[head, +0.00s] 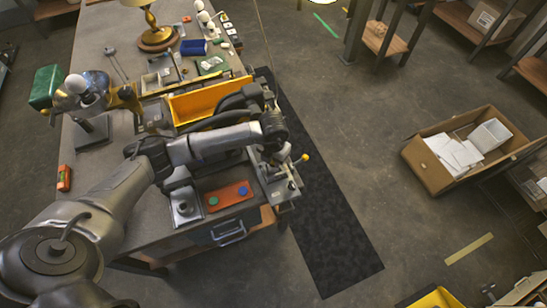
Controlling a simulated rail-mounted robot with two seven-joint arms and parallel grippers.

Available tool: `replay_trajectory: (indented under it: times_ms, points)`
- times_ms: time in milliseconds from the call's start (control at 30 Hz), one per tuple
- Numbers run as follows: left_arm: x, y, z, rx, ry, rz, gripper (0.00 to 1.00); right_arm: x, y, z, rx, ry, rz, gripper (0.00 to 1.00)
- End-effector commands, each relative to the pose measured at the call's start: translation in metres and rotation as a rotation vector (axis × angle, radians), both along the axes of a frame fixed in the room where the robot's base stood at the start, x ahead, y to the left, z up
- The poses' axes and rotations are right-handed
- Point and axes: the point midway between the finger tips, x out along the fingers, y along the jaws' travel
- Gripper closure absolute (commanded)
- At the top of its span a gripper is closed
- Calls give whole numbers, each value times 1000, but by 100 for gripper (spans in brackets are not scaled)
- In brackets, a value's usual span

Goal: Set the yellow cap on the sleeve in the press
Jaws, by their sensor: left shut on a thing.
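My left arm reaches in from the lower left, and its gripper (268,160) points down at the press (283,185) on the bench's right edge. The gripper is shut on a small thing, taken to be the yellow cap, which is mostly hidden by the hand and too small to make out. The press has a lever with a yellow knob. The sleeve in it cannot be made out, and I cannot tell whether the cap touches it. My right gripper is not in view.
A yellow bin (205,102) stands behind the arm. A brass lamp (155,36) stands far back.

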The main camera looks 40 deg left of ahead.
Motion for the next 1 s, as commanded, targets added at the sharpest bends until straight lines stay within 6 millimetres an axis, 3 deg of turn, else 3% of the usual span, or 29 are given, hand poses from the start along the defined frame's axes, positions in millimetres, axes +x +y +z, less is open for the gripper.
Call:
replay_trajectory:
  times_ms: [1000]
  points:
    - [0, 0, 0, 0, 0, 0, 87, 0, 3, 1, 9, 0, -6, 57]
